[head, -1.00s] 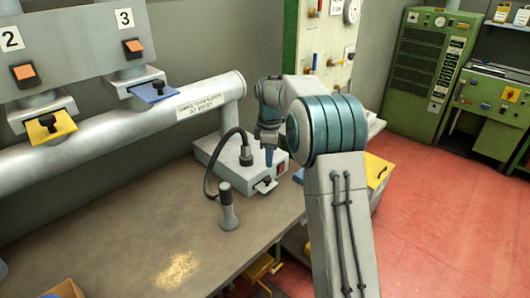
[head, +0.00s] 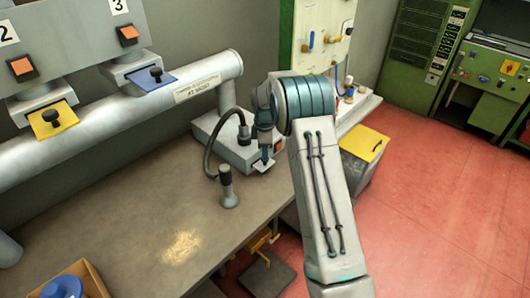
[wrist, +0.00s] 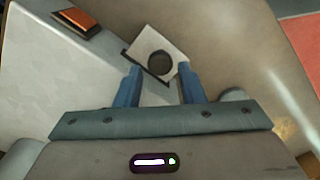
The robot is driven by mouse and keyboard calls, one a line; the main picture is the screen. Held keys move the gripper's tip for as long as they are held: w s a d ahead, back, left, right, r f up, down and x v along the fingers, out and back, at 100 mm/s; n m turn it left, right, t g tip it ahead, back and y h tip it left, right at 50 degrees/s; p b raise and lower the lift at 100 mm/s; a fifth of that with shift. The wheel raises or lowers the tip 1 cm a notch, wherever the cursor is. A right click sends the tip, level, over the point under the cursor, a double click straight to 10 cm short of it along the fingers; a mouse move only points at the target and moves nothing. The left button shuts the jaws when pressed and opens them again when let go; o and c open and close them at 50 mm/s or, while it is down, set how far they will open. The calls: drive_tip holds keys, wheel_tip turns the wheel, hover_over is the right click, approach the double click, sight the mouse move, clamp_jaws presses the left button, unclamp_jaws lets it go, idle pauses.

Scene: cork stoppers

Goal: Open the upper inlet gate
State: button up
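A pale slide plate with a round dark knob (wrist: 160,63) sticks out from the front of a grey box (head: 222,140) on the bench; the plate (head: 262,166) also shows in the head view. My gripper (wrist: 159,84) is open, with its two blue fingers apart. In the wrist view the knob lies just beyond the fingertips, between their lines; I see no contact. In the head view my gripper (head: 266,155) points down at this plate and partly hides it. No label naming an upper inlet gate is readable.
A yellow gate plate (head: 54,120) and a blue one (head: 152,80) with dark knobs sit under numbered chutes on the grey pipe (head: 90,125). A hose with a dark-tipped nozzle (head: 227,185) stands on the bench. An orange switch (wrist: 76,22) is beside the plate.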

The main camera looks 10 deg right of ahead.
drive_tip(key=shift+f, duration=1.1)
